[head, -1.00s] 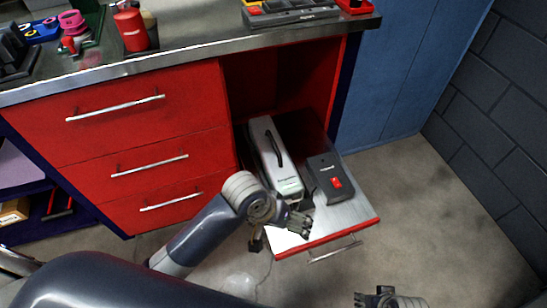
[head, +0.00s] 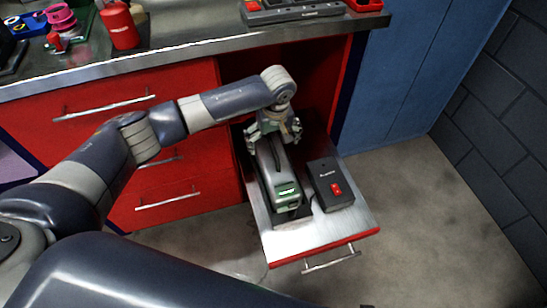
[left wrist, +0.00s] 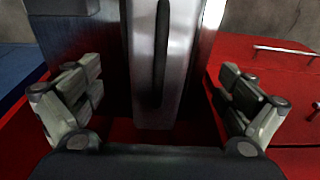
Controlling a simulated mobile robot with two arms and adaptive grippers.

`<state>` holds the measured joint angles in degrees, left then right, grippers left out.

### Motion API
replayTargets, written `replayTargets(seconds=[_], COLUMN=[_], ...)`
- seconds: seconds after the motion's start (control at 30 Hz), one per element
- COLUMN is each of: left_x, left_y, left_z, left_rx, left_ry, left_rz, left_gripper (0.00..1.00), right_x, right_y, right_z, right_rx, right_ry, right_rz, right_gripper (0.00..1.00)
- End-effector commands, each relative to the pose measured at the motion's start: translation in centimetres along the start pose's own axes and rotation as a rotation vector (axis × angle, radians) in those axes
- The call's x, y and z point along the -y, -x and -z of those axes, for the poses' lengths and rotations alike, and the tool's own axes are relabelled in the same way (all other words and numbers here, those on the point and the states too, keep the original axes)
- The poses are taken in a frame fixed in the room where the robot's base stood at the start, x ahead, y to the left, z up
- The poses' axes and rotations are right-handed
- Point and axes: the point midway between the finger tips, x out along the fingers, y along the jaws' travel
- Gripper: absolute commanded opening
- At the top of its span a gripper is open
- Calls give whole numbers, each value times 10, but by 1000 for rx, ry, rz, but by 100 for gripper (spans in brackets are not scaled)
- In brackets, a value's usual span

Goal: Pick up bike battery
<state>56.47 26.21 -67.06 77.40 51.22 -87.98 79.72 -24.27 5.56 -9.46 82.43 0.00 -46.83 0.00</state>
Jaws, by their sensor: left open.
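The bike battery (head: 278,190), a long silver and grey block with a black handle strip along its top and a green-lit near end, lies in the pulled-out drawer (head: 313,237). My left gripper (head: 271,138) is over the far end of the battery, open, and hides that end in the head view. In the left wrist view the battery (left wrist: 188,60) runs between the two spread fingers of my left gripper (left wrist: 162,85), with a gap on each side. My right gripper is not clearly visible.
A dark box with a red switch (head: 330,184) lies right of the battery in the drawer. The red cabinet (head: 90,120) and the worktop edge (head: 180,50) stand behind and left. Tool trays (head: 290,12) lie on the worktop. The floor at right is clear.

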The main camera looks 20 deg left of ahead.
Motion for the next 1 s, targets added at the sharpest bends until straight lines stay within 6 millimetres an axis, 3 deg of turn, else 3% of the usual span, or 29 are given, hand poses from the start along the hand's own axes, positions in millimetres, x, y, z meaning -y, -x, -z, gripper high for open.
replayTargets(seconds=[0.1, 0.37, 0.7, 1.0], left_x=[0, 0, -1, -1], left_y=[-17, -34, -75, -79], left_z=[0, -1, 0, 0], left_rx=[0, 0, -1, -2], left_ry=[-1, -3, -4, -4], left_rz=[0, -1, -2, -3], left_gripper=[97, 97, 97, 97], right_x=[-1, -2, -4, -4], right_y=[8, 19, 50, 56], right_z=[10, 20, 43, 45], right_rx=[-8, -16, -36, -38], right_ry=[-2, -3, -7, -8], right_rz=[-2, -3, -5, -6], right_gripper=[43, 43, 43, 43])
